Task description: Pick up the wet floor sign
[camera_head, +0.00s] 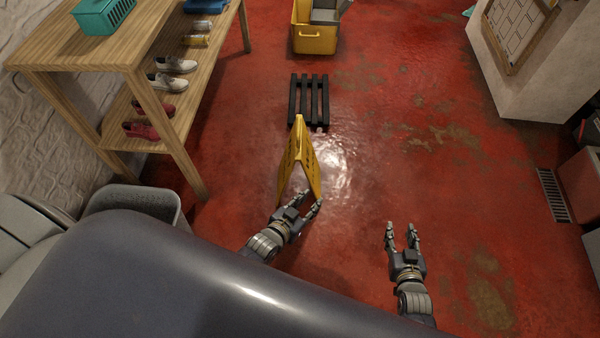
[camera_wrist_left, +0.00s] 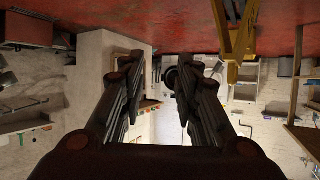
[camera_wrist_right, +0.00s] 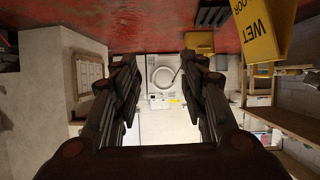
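The yellow wet floor sign (camera_head: 298,160) stands upright on the red floor in the head view, its two panels spread like a tent. My left gripper (camera_head: 312,204) is close to the sign's near side, with its fingers apart; I cannot tell whether it touches. The sign also shows at the top of the left wrist view (camera_wrist_left: 236,42), outside the fingers, and upside down in the right wrist view (camera_wrist_right: 262,30). My right gripper (camera_head: 402,232) is open and empty, to the right of the sign over bare floor.
A black slatted pallet (camera_head: 309,100) lies behind the sign, with a yellow mop bucket (camera_head: 315,40) farther back. A wooden shelf (camera_head: 185,150) with shoes stands left. A grey bin (camera_head: 135,198) is at lower left. A floor grate (camera_head: 553,195) is at right. Floor right of the sign is clear.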

